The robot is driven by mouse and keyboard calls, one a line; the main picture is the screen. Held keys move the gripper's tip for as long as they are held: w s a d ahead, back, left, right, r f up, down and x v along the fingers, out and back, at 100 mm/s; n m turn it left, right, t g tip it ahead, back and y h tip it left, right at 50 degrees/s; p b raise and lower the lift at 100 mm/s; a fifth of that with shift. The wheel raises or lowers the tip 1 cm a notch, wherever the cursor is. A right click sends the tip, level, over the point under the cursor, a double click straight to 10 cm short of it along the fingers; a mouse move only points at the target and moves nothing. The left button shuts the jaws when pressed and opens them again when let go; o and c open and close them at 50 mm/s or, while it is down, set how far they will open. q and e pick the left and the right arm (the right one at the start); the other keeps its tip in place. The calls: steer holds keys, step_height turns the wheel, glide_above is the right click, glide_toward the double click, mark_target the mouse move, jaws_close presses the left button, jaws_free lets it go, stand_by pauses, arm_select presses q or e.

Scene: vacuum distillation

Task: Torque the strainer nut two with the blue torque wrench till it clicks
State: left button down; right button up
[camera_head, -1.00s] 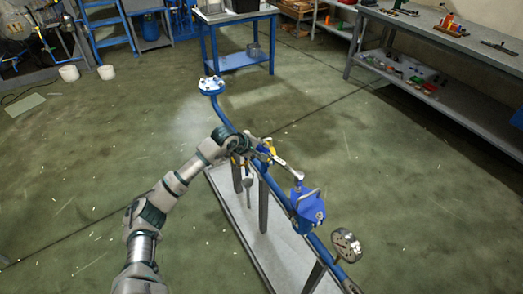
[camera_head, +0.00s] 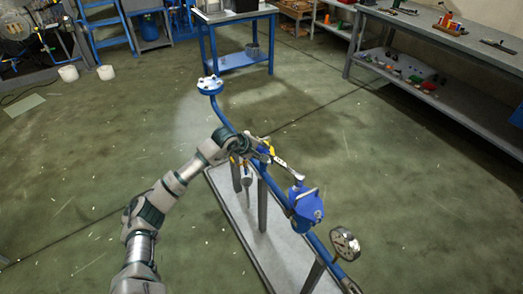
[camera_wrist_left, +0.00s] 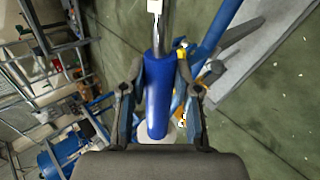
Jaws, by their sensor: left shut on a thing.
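The blue strainer (camera_head: 306,207) sits on the blue pipe, with small nuts on it; I cannot tell which is nut two. My left gripper (camera_head: 262,149) is up and left of the strainer, above the pipe. In the left wrist view the left gripper (camera_wrist_left: 160,66) is shut on the blue handle of the torque wrench (camera_wrist_left: 157,100). The wrench's metal shaft (camera_head: 281,162) reaches from the gripper toward the top of the strainer. Whether its head is seated on a nut is too small to tell. My right gripper is not in view.
The blue pipe (camera_head: 275,188) runs over a grey base plate (camera_head: 233,200) on posts. A grey workbench (camera_head: 440,35) is at the back right. The floor around is clear.

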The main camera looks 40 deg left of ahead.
arm_select(q)
steer(key=shift+d, duration=0.1)
steer(key=shift+f, duration=0.3)
steer(key=shift+f+b, duration=0.2)
steer(key=shift+b, duration=0.1)
steer(key=shift+f, duration=0.1)
steer(key=shift+f+b, duration=0.35)
steer(key=shift+f, duration=0.15)
steer(key=shift+r, duration=0.2)
